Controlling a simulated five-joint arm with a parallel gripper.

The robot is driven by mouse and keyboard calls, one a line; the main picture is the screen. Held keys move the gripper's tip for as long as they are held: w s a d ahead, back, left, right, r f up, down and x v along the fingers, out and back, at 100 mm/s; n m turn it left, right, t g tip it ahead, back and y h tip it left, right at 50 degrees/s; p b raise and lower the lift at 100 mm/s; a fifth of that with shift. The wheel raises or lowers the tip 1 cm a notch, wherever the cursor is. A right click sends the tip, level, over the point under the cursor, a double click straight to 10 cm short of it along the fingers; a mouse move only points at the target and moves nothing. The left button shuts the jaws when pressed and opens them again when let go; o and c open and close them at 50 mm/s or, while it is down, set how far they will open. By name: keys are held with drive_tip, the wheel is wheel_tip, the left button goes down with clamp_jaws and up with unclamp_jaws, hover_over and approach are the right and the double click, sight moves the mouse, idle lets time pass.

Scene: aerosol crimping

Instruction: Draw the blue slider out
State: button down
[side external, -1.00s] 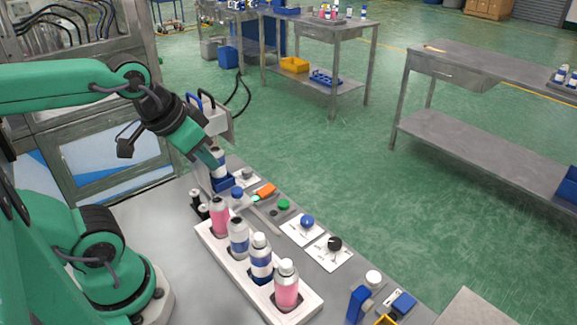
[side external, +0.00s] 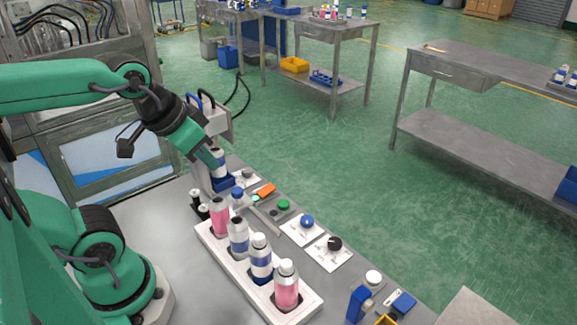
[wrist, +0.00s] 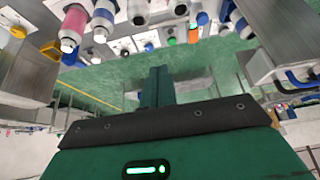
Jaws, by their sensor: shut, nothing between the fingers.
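The blue slider (side external: 225,184) is the blue block low in the crimping station, with a white and blue can (side external: 219,160) standing on it. The can and slider are partly behind my gripper. My gripper (side external: 212,164) is beside the can, pointing down and right, above the level of the slider. I cannot tell whether it touches the can. In the wrist view my gripper (wrist: 157,87) shows its fingers together with nothing between them. The slider itself is not clear in the wrist view.
A white rack (side external: 237,279) holds several bottles in front of the station. An orange piece (side external: 266,190), a green button (side external: 284,204), a blue knob (side external: 307,221) and a black knob (side external: 335,243) lie along the table's right side. The grey crimping head (side external: 217,122) stands close behind my gripper.

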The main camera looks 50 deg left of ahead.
drive_tip(key=c, duration=2.1)
unclamp_jaws()
drive_tip(key=o, duration=0.7)
drive_tip(key=shift+w, duration=0.1)
drive_tip(key=o, duration=0.3)
drive_tip(key=shift+w+a+n, duration=0.15)
drive_tip(key=shift+n, duration=0.15)
drive_tip(key=n+g, duration=0.6)
drive_tip(key=n, duration=1.1)
hover_over(237, 190)
wheel_tip(237, 190, down, 12)
drive_tip(key=shift+f, duration=0.25)
drive_tip(key=shift+f, duration=3.9)
